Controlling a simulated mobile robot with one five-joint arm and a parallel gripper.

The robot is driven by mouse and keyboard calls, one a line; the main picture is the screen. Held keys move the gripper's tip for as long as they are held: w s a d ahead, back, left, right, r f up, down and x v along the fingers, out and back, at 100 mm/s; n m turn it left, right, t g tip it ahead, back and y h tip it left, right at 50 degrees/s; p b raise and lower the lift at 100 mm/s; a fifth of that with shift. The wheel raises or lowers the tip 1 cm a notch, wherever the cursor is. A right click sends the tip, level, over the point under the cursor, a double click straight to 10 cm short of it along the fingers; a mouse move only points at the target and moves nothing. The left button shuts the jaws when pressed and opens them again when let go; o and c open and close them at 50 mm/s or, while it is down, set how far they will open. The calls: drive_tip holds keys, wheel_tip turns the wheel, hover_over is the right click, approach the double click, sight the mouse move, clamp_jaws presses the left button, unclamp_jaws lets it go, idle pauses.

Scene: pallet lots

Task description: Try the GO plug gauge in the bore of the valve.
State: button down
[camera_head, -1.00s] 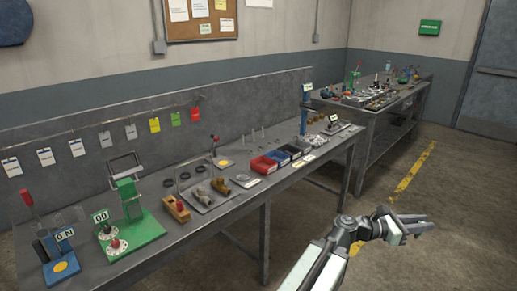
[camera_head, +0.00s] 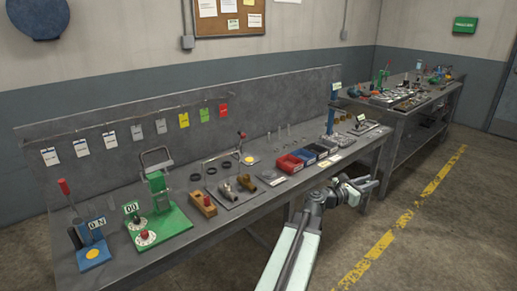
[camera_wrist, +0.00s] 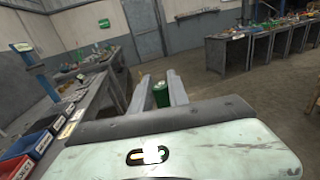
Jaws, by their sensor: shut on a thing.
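My gripper (camera_head: 362,184) is in front of the bench's right part, above the floor side of its front edge. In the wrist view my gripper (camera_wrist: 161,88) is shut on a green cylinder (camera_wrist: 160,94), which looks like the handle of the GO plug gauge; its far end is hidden.
A wooden block (camera_head: 203,205) with a red-topped piece stands left of the plate. A green press (camera_head: 160,215) and a blue stand (camera_head: 92,240) are further left. Red (camera_head: 290,164) and blue (camera_head: 318,151) bins lie to the right. The floor in front is clear.

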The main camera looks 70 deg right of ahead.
drive_tip(key=w+d+r+n+t+h, duration=0.1)
drive_tip(key=w+d+n+t+h, duration=0.2)
drive_tip(key=w, duration=0.9)
drive_tip(key=w+d+n+t+h, duration=0.1)
drive_tip(key=w+d+n+t, duration=0.3)
drive_tip(key=w, duration=0.7)
drive_tip(key=w+r+n+t+h+p, duration=0.1)
drive_tip(key=w+t, duration=0.5)
drive_tip(key=w, duration=1.9)
drive_tip(key=shift+d+n+p, duration=0.3)
drive_tip(key=shift+n+p, duration=0.1)
drive_tip(key=shift+n, duration=0.3)
drive_tip(key=shift+a, duration=0.1)
wheel_tip(320, 180, down, 6)
drive_tip(key=b, duration=0.6)
drive_tip(key=shift+f+b, duration=1.55)
drive_tip(key=shift+b, duration=0.05)
drive_tip(key=shift+r, duration=0.1)
